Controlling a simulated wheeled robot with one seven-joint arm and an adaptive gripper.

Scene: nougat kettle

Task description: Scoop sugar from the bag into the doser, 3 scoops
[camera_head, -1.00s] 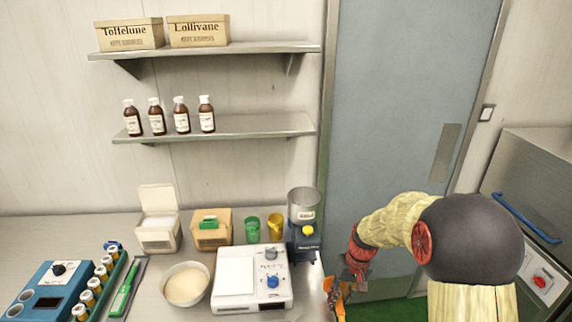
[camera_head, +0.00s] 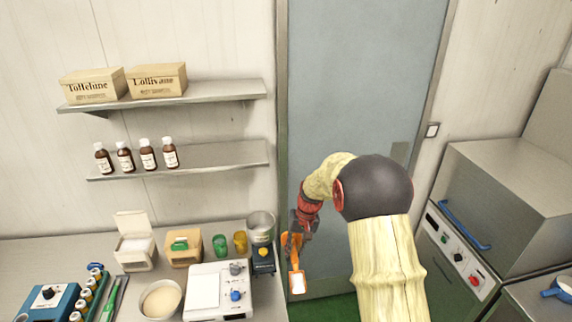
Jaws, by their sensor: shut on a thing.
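My gripper (camera_head: 299,238) is shut on an orange scoop (camera_head: 291,250), which hangs below it in front of the grey door, just right of the counter. White material shows in the scoop's bowl, likely sugar. A metal hopper on a dark base with a yellow part, which looks like the doser (camera_head: 262,226), stands at the counter's right end, left of the gripper and apart from the scoop. I cannot make out a sugar bag in this view.
The counter also holds a white scale-like device (camera_head: 207,292), a bowl of pale powder (camera_head: 161,299), a green cup (camera_head: 220,244) and a yellow cup (camera_head: 240,242). A steel machine (camera_head: 490,215) stands at right. A blue-handled pan (camera_head: 556,288) is at the right edge.

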